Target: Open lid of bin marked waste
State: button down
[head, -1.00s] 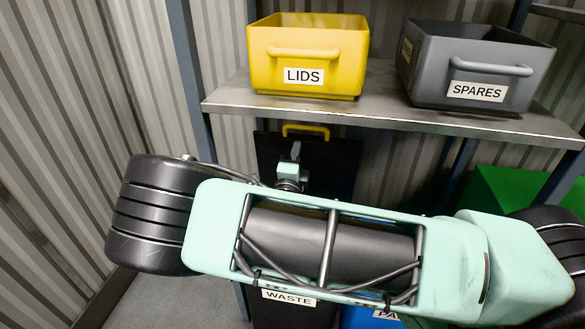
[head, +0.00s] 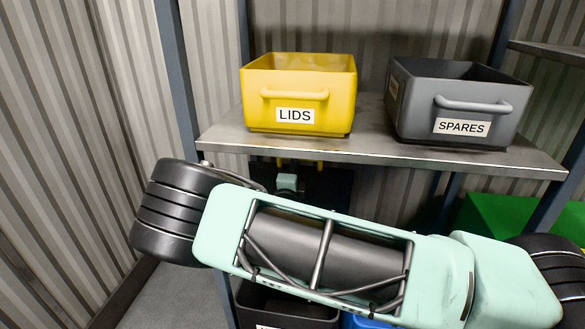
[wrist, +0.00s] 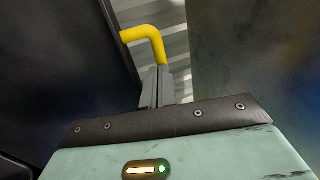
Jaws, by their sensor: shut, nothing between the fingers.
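The waste bin (head: 285,303) is a dark bin low under the shelf. Its top looks open, and its label is cut off at the picture's lower edge. Its dark lid (head: 335,187) stands raised behind it, partly hidden by the shelf and my arm. The lid's yellow handle (head: 302,163) shows just under the shelf edge; it is also in the wrist view (wrist: 147,37). My gripper (wrist: 158,72) is shut and empty, its fingertips close by the handle's bent end. I cannot tell whether they touch. The lid's dark face (wrist: 60,60) is on the left in the wrist view.
The metal shelf (head: 380,150) above carries a yellow LIDS bin (head: 298,85) and a grey SPARES bin (head: 460,95). A blue bin (head: 365,322) stands beside the waste bin. A green box (head: 490,215) is at the right. Corrugated wall closes the left side.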

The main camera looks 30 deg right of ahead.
jog(key=w+d+g+y+p, duration=0.1)
jog(key=w+d+g+p, duration=0.1)
jog(key=w+d+p, duration=0.2)
jog(key=shift+w+d+r+y+p, duration=0.3)
jog(key=shift+w+r+p, duration=0.2)
jog(key=shift+w, duration=0.6)
